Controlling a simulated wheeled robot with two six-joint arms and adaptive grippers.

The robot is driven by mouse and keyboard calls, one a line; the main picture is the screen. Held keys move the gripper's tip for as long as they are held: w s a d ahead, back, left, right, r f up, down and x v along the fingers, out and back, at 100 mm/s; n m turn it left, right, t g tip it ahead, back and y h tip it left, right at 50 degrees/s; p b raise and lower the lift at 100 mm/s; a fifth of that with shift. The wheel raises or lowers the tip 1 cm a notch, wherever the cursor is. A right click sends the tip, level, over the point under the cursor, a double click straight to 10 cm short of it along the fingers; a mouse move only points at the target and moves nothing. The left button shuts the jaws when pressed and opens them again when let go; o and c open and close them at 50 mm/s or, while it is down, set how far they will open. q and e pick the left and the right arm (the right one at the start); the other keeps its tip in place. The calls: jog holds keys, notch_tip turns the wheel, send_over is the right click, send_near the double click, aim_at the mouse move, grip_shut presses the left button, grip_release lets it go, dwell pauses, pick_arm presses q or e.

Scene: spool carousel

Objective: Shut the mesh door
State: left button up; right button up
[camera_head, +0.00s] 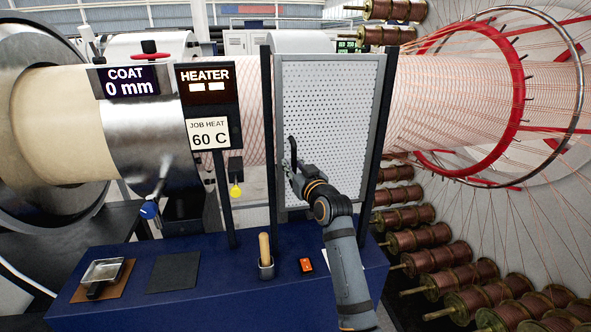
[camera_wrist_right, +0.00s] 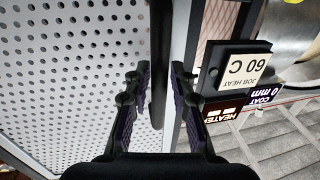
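The mesh door (camera_head: 335,120) is a pale perforated panel in a grey frame, upright between two dark posts in the head view. It fills the left of the right wrist view (camera_wrist_right: 70,70). I cannot tell whether it is fully closed. Its dark bar handle (camera_head: 292,150) is near the door's left edge. My right gripper (camera_head: 290,178) is at the handle's lower part. In the right wrist view its two fingers (camera_wrist_right: 160,85) stand either side of the handle bar (camera_wrist_right: 160,40), with narrow gaps visible, so it looks open. My left gripper is not in view.
A blue bench (camera_head: 225,290) below carries a wooden-handled tool in a cup (camera_head: 265,255), a red switch (camera_head: 305,265) and a metal tray (camera_head: 103,272). The heater sign (camera_head: 207,83) hangs left of the door. Red rings (camera_head: 515,90) and several spools are at the right.

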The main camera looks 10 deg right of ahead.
jog(key=s+d, duration=0.2)
jog(key=s, duration=0.9)
jog(key=shift+s, duration=0.2)
jog(key=shift+f, duration=0.1)
